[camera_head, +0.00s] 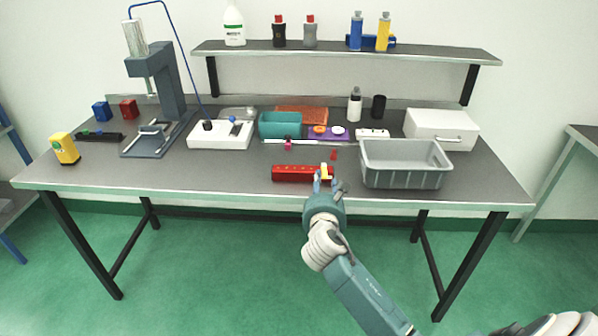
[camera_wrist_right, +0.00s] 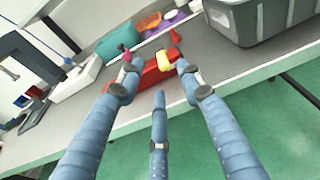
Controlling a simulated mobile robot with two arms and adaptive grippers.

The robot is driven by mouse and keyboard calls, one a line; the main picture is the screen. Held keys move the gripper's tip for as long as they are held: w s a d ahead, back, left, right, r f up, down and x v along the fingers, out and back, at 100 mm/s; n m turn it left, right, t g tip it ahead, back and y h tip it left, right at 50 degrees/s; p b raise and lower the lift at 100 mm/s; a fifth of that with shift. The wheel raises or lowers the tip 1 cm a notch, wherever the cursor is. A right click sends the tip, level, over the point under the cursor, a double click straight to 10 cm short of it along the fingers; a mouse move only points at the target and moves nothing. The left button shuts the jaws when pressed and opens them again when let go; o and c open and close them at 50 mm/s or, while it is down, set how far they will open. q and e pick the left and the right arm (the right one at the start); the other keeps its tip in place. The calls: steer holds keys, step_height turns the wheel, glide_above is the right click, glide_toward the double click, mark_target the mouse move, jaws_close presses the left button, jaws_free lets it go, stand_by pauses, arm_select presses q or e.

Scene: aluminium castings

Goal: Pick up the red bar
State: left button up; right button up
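The red bar (camera_head: 292,173) lies near the front edge of the workbench, left of the grey crate, with a small yellow piece (camera_head: 324,170) at its right end. The bar also shows in the right wrist view (camera_wrist_right: 152,76), beyond my fingertips. My right gripper (camera_head: 326,181) is at the bar's right end, on the near side. In the wrist view its three fingers (camera_wrist_right: 158,78) are spread open with nothing held between them. Whether a fingertip touches the bar I cannot tell. My left gripper does not show.
The grey crate (camera_head: 405,183) stands right of the bar. Behind are a teal bin (camera_head: 280,126), a purple tray (camera_head: 327,136) and a small red piece (camera_head: 334,155). A white box (camera_head: 220,139) and a press (camera_head: 160,90) stand left. The bench front left of the bar is clear.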

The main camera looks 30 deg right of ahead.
mark_target(324, 175)
steer(key=shift+x, duration=3.9)
steer(key=shift+s+d, duration=0.1)
steer(key=shift+s, duration=0.05)
jaws_close()
